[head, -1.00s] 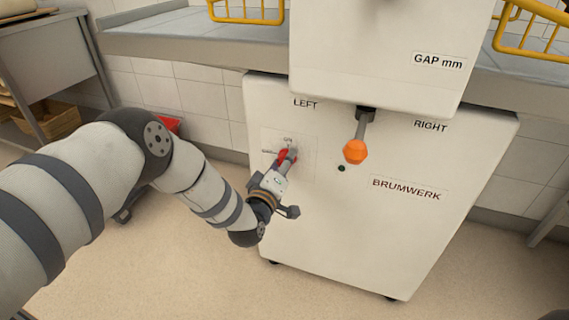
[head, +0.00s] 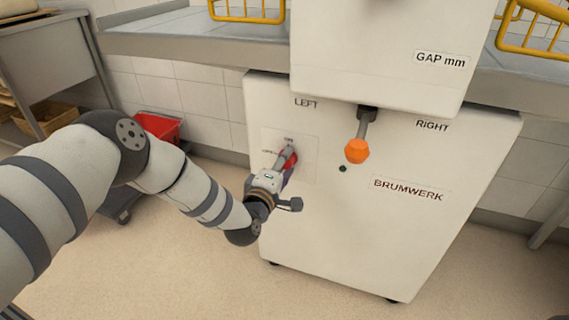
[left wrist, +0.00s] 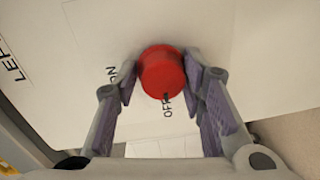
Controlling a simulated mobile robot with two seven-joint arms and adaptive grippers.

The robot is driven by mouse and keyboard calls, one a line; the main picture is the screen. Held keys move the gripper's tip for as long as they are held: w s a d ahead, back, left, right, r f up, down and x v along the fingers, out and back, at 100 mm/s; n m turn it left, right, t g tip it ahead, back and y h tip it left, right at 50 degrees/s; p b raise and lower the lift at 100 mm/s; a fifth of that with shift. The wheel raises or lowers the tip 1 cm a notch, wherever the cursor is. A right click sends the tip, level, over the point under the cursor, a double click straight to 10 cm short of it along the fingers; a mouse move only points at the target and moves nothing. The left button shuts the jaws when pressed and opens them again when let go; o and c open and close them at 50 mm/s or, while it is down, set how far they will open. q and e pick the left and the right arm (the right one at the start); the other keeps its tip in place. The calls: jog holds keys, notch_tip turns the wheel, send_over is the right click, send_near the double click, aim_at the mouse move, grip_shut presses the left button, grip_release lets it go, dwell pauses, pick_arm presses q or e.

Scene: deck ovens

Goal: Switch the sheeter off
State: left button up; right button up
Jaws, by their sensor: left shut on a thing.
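The sheeter (head: 330,225) is a white cabinet with a panel that carries a red round knob (head: 290,160). In the left wrist view the red knob (left wrist: 162,72) sits between the two fingers, with ON printed to its left and OFF just below it. A small dark mark on the knob's rim lies by the OFF label. My left gripper (head: 284,163) is shut on the knob, with a finger pad at each side. In the head view the fingers hide part of the knob. My right gripper is not in view.
An orange-tipped lever (head: 357,150) hangs right of the knob, below the housing marked GAP mm. The grey sheeter table (head: 190,38) and yellow wire guards (head: 247,10) are above. A red bin (head: 160,127) stands behind my left arm.

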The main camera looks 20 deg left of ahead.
pick_arm(q)
jog(key=shift+s+f, duration=0.15)
jog(key=shift+f, duration=0.2)
jog(key=o, duration=1.1)
jog(key=shift+r, duration=0.1)
jog(key=s, duration=0.8)
jog(key=s+r, duration=0.1)
jog(key=s, duration=0.3)
jog(key=shift+a, duration=0.25)
